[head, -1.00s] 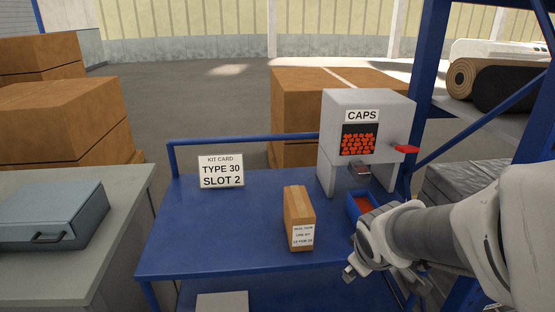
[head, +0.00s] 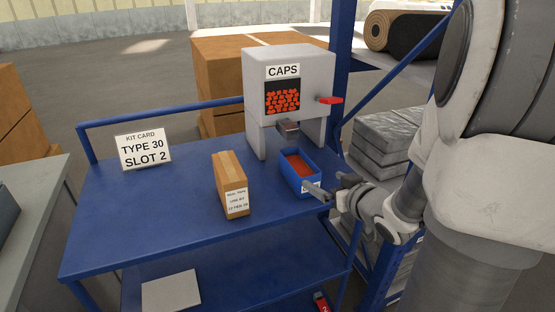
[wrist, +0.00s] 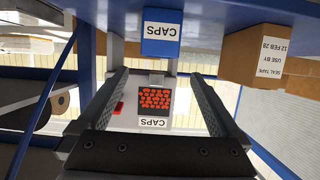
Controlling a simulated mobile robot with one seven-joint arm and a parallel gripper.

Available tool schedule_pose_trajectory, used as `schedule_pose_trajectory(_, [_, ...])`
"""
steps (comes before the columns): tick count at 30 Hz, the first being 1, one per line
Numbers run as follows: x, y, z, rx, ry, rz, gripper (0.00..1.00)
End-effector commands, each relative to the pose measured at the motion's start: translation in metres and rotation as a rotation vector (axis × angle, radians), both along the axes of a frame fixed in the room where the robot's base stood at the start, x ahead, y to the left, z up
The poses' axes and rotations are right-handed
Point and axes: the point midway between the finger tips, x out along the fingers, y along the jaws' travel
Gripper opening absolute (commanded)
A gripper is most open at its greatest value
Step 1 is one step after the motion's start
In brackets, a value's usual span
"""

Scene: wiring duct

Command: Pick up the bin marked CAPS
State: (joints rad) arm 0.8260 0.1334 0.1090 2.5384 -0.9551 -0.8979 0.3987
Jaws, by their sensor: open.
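The CAPS bin (head: 289,178) is a small open blue box with red caps inside. It stands on the blue table below the spout of the grey CAPS dispenser. In the wrist view, which is upside down, its front with the white CAPS label (wrist: 162,38) shows beyond the fingertips, roughly centred between them. My gripper (head: 328,186) is open and empty at the bin's front right corner; a finger hides part of that front. It also shows in the wrist view (wrist: 157,78). Whether a finger touches the bin I cannot tell.
The grey CAPS dispenser (head: 310,65) with its red lever (head: 331,100) stands behind the bin. A brown carton (head: 229,180) stands left of the bin, and a kit card (head: 143,149) stands further left. A blue rack post rises behind on the right. The table's left front is clear.

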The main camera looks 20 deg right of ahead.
Motion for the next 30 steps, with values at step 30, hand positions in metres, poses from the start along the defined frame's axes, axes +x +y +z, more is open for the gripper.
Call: schedule_pose_trajectory(30, [0.141,0.004,-0.051,-0.003,0.001,0.002,1.0])
